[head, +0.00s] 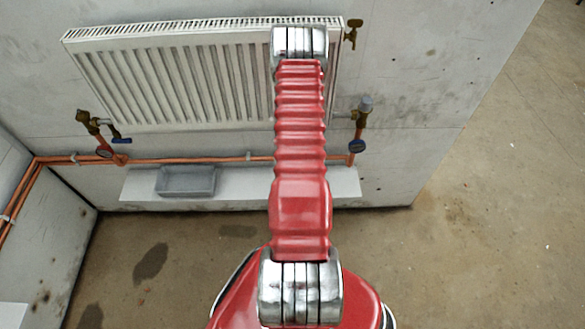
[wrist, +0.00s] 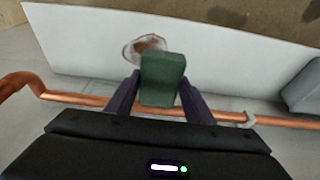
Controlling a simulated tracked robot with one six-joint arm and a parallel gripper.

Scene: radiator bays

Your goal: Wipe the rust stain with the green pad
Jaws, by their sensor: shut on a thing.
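My gripper (wrist: 160,97) is shut on the green pad (wrist: 163,77), a dark green block held between two dark fingers in the wrist view. The rust stain (wrist: 146,45), a brownish patch with a pale rim, lies on the white ledge (wrist: 85,50). The pad's far end overlaps the stain's lower right part in the picture and hides some of it. I cannot tell whether the pad touches the ledge. In the head view my arm hides the gripper, pad and stain; the white ledge (head: 240,187) shows below the radiator.
Copper pipe (wrist: 85,98) runs close by the fingers, with a clip at right. A grey tray (head: 186,181) sits on the ledge, also at the wrist view's right edge (wrist: 303,92). The white radiator (head: 180,75) and valves (head: 360,118) hang above. Floor at right is clear.

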